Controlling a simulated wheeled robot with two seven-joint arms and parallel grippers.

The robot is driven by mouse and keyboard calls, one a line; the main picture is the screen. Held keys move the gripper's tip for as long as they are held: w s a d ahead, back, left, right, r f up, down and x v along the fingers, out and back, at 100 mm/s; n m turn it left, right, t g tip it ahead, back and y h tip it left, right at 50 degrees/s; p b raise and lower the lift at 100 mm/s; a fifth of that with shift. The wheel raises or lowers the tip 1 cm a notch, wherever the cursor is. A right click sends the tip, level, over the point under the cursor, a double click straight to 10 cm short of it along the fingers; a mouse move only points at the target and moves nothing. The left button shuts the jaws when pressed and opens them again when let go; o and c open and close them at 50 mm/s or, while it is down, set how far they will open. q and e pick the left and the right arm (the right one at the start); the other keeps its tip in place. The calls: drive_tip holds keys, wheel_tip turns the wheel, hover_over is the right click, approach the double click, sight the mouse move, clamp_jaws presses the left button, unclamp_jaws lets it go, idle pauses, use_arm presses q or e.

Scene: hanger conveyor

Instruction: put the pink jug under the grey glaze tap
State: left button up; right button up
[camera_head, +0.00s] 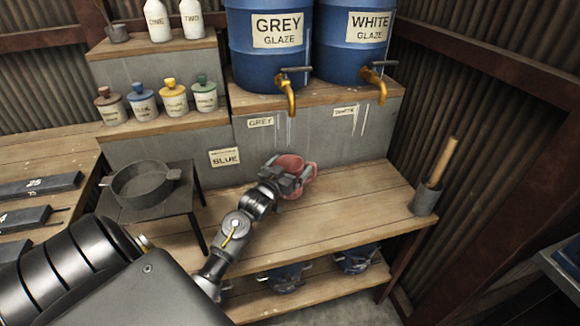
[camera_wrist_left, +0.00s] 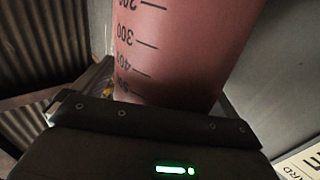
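The pink jug (camera_head: 297,164) is at the back of the wooden bench, below the grey glaze tap (camera_head: 289,98) in the head view. Its handle points right. My left gripper (camera_head: 283,178) is shut on the jug, covering much of its near side. In the left wrist view the pink jug (camera_wrist_left: 185,45) fills the space between the fingers, with dark measuring marks on its wall. I cannot tell whether its base touches the bench. The grey glaze barrel (camera_head: 268,50) stands on the upper shelf. My right gripper is not in view.
The white glaze tap (camera_head: 374,82) is to the right. A dark pan (camera_head: 144,184) sits on a small stand at the left. A grey pot with a wooden stick (camera_head: 427,198) stands at the bench's right end. The bench (camera_head: 350,205) is clear between jug and pot.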

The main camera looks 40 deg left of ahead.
use_arm(q)
drive_tip(key=shift+f, duration=0.25)
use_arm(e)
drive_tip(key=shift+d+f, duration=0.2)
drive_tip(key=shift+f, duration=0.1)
